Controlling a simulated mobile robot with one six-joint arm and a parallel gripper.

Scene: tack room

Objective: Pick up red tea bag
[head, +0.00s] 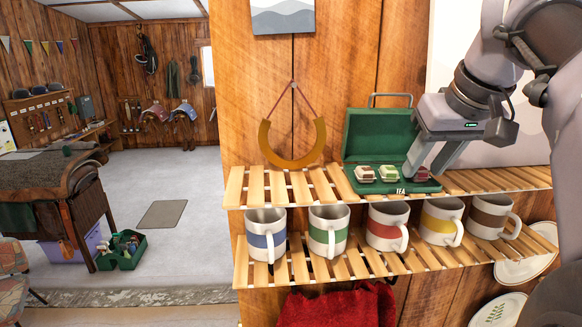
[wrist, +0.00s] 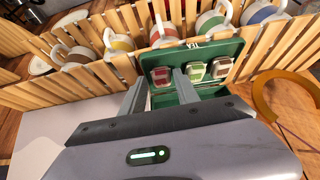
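The red tea bag (wrist: 161,77) sits in an open green tea box (head: 368,187) on the upper shelf, at the box's right end in the head view (head: 421,174). My gripper (wrist: 159,79) is open, with one finger on either side of the red tea bag in the wrist view. I cannot tell whether either finger touches it. A green tea bag (head: 390,173) and a brown tea bag (head: 364,173) sit beside it in the same row. The box's lid (head: 377,133) stands raised behind them.
Several mugs with coloured bands, among them a red-banded mug (head: 385,226), stand on the lower slatted shelf (head: 300,268). A horseshoe (head: 292,158) hangs left of the box. Plates (head: 497,311) are at lower right. Open floor (head: 190,220) lies at left.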

